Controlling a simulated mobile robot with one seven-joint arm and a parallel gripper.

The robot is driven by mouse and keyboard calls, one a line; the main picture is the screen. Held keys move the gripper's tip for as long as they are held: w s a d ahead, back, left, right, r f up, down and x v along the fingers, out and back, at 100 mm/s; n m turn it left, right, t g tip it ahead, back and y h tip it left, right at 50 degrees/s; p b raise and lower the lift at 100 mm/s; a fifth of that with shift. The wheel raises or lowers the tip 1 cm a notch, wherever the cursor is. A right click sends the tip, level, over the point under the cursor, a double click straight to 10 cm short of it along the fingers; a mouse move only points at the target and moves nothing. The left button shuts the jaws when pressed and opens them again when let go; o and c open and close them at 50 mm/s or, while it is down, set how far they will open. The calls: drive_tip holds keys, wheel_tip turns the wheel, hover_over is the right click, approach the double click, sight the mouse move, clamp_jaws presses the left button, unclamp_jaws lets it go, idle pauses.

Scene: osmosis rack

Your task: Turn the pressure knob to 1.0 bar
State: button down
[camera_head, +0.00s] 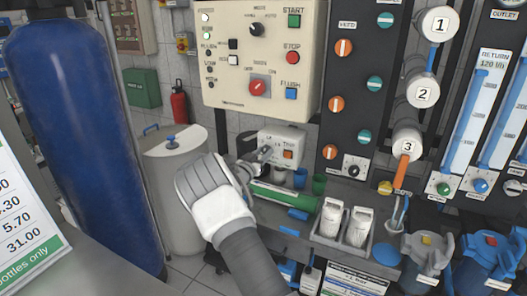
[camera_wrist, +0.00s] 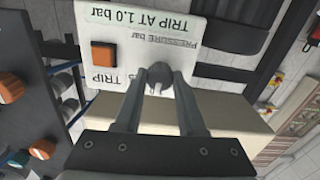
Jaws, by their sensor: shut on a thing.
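The pressure knob (camera_wrist: 160,74) is a small dark grey knob on a white box (camera_wrist: 200,22), seen upside down in the wrist view. The box bears the words "PRESSURE bar" and "TRIP AT 1.0 bar". An orange square button (camera_wrist: 104,55) marked "TRIP" sits beside the knob. My gripper (camera_wrist: 160,80) is shut on the knob, one finger on each side. In the head view the white box (camera_head: 291,136) is below the control panel, and my gripper (camera_head: 262,156) reaches its front from the left. The knob's scale and pointer setting cannot be read.
A cream control panel (camera_head: 226,83) with switches hangs above the box. A dark panel with orange and teal valves (camera_head: 343,47) stands to the right. A green cylinder (camera_head: 284,195) and white cartridges (camera_head: 331,218) are below. A blue tank (camera_head: 80,130) stands at left.

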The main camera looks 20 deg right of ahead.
drive_tip(key=shift+n, duration=0.6)
drive_tip(key=c, duration=0.5)
unclamp_jaws()
drive_tip(key=p+v, duration=0.1)
drive_tip(key=v, duration=1.6)
drive_tip(key=shift+s+a+p, duration=0.2)
drive_tip(key=shift+p, duration=0.1)
drive_tip(key=shift+r, duration=0.15)
